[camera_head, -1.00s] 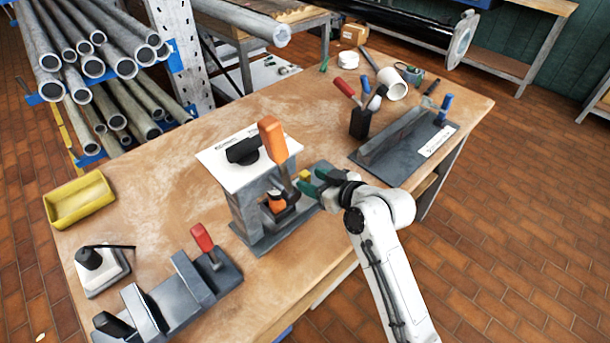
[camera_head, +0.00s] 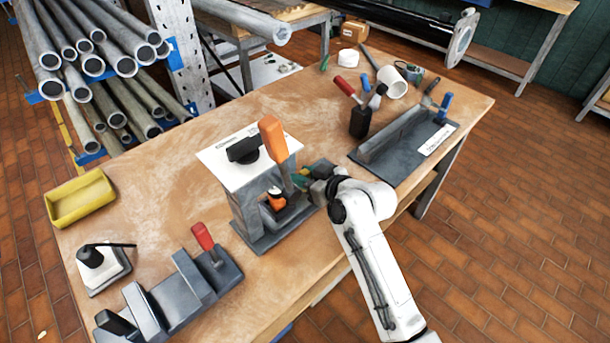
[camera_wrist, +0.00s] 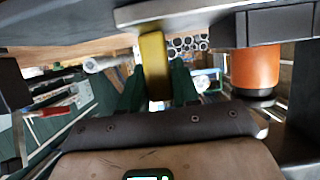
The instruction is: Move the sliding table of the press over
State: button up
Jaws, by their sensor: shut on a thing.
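The press (camera_head: 252,205) stands on the bench with a white top plate and a tall orange lever. Its dark sliding table (camera_head: 290,215) sits low in the press's opening and carries an orange cylindrical piece (camera_head: 275,197), which also shows at the right of the wrist view (camera_wrist: 255,70). My gripper (camera_head: 302,179), with green fingers, is at the right side of the press. In the wrist view, the fingers (camera_wrist: 155,85) are shut on a yellow handle (camera_wrist: 152,60), one on each side. In the head view my gripper mostly hides this handle.
A grey fixture with a red handle (camera_head: 203,237) stands front left. A yellow bin (camera_head: 80,198) lies at the left edge. A tool holder (camera_head: 360,122) and a dark angled fixture (camera_head: 405,145) stand right of the press. Open bench lies behind the press.

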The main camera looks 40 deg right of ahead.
grip_shut()
jog(key=d+b, duration=0.1)
jog(key=d, duration=0.3)
jog(key=w+d+b, duration=0.1)
jog(key=d+b, duration=0.1)
jog(key=d, duration=0.1)
jog(key=d+b, duration=0.1)
jog(key=d, duration=0.3)
jog(key=shift+w+d+f+b, duration=0.15)
jog(key=shift+d+b, duration=0.15)
jog(key=shift+b, duration=0.1)
jog(key=shift+d, duration=0.15)
jog(key=o, duration=0.6)
grip_release()
jog(key=shift+d, duration=0.15)
jog(key=v, duration=1.1)
jog(key=shift+b, duration=0.3)
